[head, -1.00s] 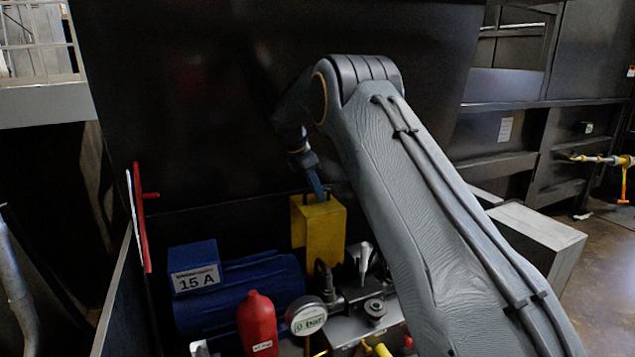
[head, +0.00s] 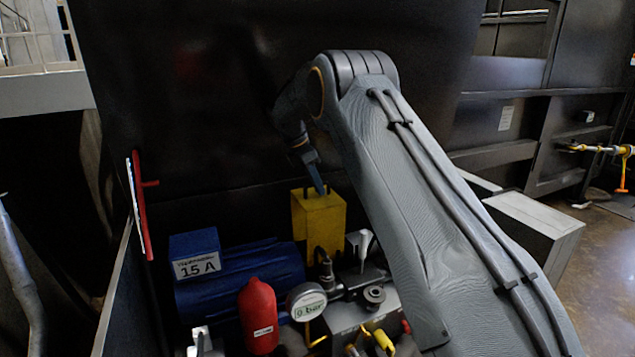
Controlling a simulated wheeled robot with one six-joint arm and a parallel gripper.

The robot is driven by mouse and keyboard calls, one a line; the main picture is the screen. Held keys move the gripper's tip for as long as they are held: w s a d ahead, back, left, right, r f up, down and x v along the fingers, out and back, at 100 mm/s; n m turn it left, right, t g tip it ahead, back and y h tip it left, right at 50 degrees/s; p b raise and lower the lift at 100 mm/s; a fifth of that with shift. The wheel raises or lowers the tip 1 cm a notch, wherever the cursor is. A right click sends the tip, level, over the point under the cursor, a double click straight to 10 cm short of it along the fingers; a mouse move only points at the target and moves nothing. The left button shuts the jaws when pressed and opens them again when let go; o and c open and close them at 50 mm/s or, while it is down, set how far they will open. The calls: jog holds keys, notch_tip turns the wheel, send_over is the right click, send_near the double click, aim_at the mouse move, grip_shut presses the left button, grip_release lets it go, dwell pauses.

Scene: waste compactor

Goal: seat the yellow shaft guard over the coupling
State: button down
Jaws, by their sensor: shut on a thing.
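The yellow shaft guard (head: 320,222) is upright at the right end of the blue motor (head: 235,285). My gripper (head: 319,188) is at the guard's top, shut on it from above; the arm blocks part of the view of the jaws. The guard's lower edge is hidden behind the fittings in front of it. The coupling is not visible, so I cannot tell whether the guard surrounds it or touches down.
A pressure gauge (head: 306,301), a red bottle-shaped part (head: 259,315) and a grey block (head: 365,312) with fittings stand in front. A blue box (head: 195,255) marked 15 A sits on the motor. A red handle (head: 140,205) is at left. A dark wall stands behind.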

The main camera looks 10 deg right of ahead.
aim_at(319, 218)
jog(key=shift+f+b, duration=2.5)
jog(key=shift+f, duration=6.35)
jog(key=c, duration=1.8)
grip_release()
jog(key=shift+o, duration=0.2)
jog(key=shift+s+f, duration=0.1)
jog(key=shift+f, duration=0.15)
jog(key=w+v, duration=0.1)
jog(key=v, duration=0.7)
jog(key=s+r+m, duration=0.1)
jog(key=s, duration=0.2)
jog(key=s+d+r+m+y+p, duration=0.1)
jog(key=s+r+m, duration=0.1)
jog(key=s, duration=0.1)
jog(key=s+r+m, duration=0.1)
jog(key=s+r, duration=0.1)
jog(key=s, duration=0.2)
jog(key=shift+d, duration=0.25)
jog(key=s+r+m+y+p, duration=0.1)
jog(key=s+m, duration=0.7)
jog(key=s, duration=1.1)
jog(key=s+d+r+m+y+p, duration=0.1)
jog(key=s+m, duration=0.7)
jog(key=s, duration=1.1)
notch_tip(319, 218, up, 2)
jog(key=y+p, duration=0.1)
jog(key=p, duration=0.2)
jog(key=shift+s+r+g+y+p, duration=0.2)
jog(key=shift+s+g+y+p, duration=0.1)
jog(key=shift+g+p, duration=0.1)
